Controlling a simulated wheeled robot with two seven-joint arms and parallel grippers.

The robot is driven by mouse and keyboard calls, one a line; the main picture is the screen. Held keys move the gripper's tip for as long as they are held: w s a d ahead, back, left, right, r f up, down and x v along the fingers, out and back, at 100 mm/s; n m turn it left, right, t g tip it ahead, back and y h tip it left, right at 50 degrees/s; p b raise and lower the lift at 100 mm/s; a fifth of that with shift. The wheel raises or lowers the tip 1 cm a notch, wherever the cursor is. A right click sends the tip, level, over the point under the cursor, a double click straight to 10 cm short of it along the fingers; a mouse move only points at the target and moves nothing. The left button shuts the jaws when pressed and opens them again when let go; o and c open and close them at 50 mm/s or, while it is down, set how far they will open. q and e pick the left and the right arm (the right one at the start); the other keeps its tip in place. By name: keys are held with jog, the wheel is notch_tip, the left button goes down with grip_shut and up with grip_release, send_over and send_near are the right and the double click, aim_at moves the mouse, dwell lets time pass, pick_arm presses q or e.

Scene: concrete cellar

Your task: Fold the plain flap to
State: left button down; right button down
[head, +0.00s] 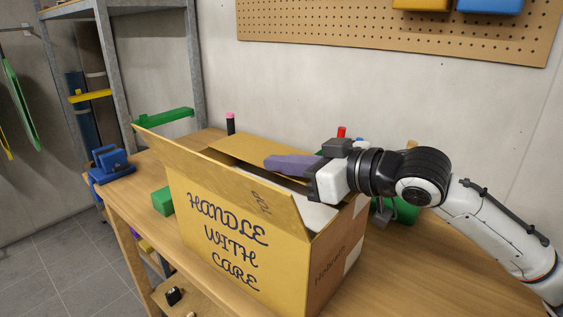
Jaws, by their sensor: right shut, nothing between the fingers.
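An open cardboard box (245,250) with "HANDLE WITH CARE" on its front stands on the wooden table. Its long front flap (205,170) stands raised and tilted, with a small dark mark near its right end. A plain flap (245,148) shows at the far side, partly hidden by my gripper. My right gripper (270,162) comes in from the right above the box opening. Its purple-grey fingers are shut and empty, pointing left over the far flap; I cannot tell whether they touch it. Something whitish shows inside the box. My left gripper is out of view.
A green block (162,201) is left of the box, and a blue vise-like tool (111,162) sits at the table's left end. A black cylinder with a pink top (230,123) stands behind. Green and red items are partly hidden behind my right arm.

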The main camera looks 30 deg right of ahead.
jog(key=shift+r+p, duration=0.45)
jog(key=shift+p, duration=0.15)
jog(key=r+p, duration=0.1)
jog(key=r, duration=0.1)
jog(key=r+p, duration=0.1)
jog(key=p, duration=0.1)
jog(key=shift+s+d+r, duration=0.1)
jog(key=shift+s+r, duration=0.1)
jog(key=shift+r, duration=0.2)
jog(key=s, duration=0.1)
jog(key=s+d+b, duration=0.2)
jog(key=s, duration=0.1)
jog(key=shift+b+v, duration=0.9)
jog(key=shift+v, duration=0.25)
jog(key=shift+r+b+v, duration=0.2)
jog(key=shift+b+v, duration=0.2)
jog(key=shift+v, duration=1)
jog(key=shift+a, duration=0.1)
